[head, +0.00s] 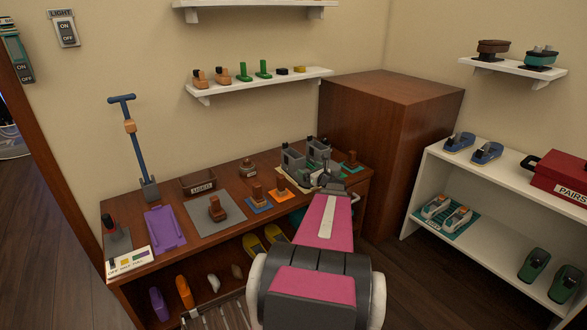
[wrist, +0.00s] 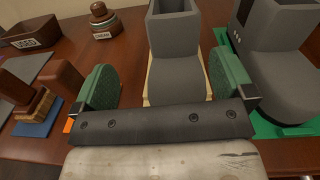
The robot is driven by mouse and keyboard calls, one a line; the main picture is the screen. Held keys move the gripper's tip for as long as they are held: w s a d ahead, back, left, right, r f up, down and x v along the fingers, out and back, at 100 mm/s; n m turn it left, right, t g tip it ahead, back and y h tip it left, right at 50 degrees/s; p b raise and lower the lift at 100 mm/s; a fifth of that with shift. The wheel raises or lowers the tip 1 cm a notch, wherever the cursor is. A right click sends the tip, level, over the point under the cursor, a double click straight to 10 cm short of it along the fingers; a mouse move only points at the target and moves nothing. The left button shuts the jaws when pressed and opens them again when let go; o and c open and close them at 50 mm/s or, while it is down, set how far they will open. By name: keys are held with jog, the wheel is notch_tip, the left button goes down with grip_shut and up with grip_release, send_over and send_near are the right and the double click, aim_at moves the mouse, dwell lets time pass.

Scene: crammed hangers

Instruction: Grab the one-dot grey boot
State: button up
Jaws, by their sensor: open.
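Several grey boots stand grouped on the wooden bench in the head view, a left one (head: 292,160) and a back right one (head: 319,149) among them. In the wrist view one grey boot (wrist: 178,65) stands upright on a cream base, its toe between the green pads of my gripper (wrist: 163,82). My gripper is open, with a pad at each side of that toe; I cannot tell if they touch. No dots show on this boot's visible face. A second grey boot (wrist: 276,62) stands to the right on a green base, with several pale dots on its side.
A brown bin labelled "USED" (wrist: 30,36) and a round brown "CREAM" pot (wrist: 103,21) stand at the back left. Brown brushes (wrist: 58,84) sit close on the left. A tall wooden cabinet (head: 385,135) stands right of the bench (head: 345,195).

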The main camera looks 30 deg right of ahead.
aim_at(301, 160)
jog(key=shift+w+d+m+h, duration=0.15)
jog(key=shift+d+m+h, duration=0.2)
jog(key=shift+d, duration=0.45)
jog(key=shift+w+d+m, duration=0.15)
jog(key=shift+w+m, duration=0.1)
jog(key=w, duration=0.4)
jog(key=shift+w+a, duration=0.2)
jog(key=shift+w, duration=0.05)
jog(key=shift+w+a+r, duration=0.1)
jog(key=shift+w+a, duration=0.05)
jog(key=shift+w, duration=0.85)
jog(key=shift+w+a+r, duration=0.1)
jog(key=shift+w+a, duration=0.05)
jog(key=shift+w, duration=0.8)
jog(key=shift+w+a+r, duration=0.1)
jog(key=shift+w+a, duration=0.05)
jog(key=shift+w, duration=0.85)
jog(key=c, duration=1.4)
